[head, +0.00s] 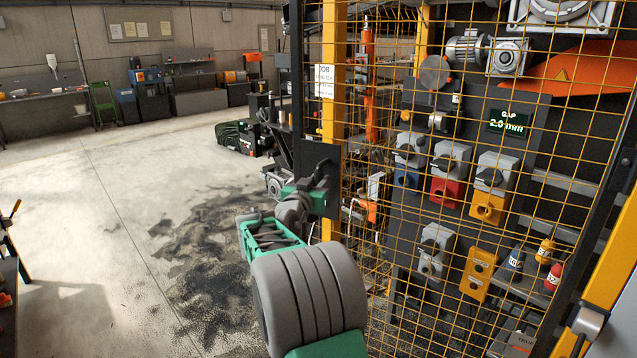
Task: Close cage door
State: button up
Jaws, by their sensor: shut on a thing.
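The cage door (470,225), a yellow wire mesh panel, fills the right half of the head view. A yellow upright post (333,90) stands along its left side. My green and grey arm reaches up from the bottom middle to the dark plate (316,152) on this post. My gripper (322,178) is at that plate, shut on what seems to be the door handle. The fingertips and the handle are dark and small, so the exact grip is hard to see. I cannot tell how wide any gap at the door is.
Behind the mesh are a dark control panel with a green display (509,121), several coloured switch boxes and a motor (487,50). A yellow frame post (610,275) stands at the right edge. Dark dirt (215,250) lies on the open floor at left. Workbenches line the far wall.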

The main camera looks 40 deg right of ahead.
grip_shut()
dwell(0.8)
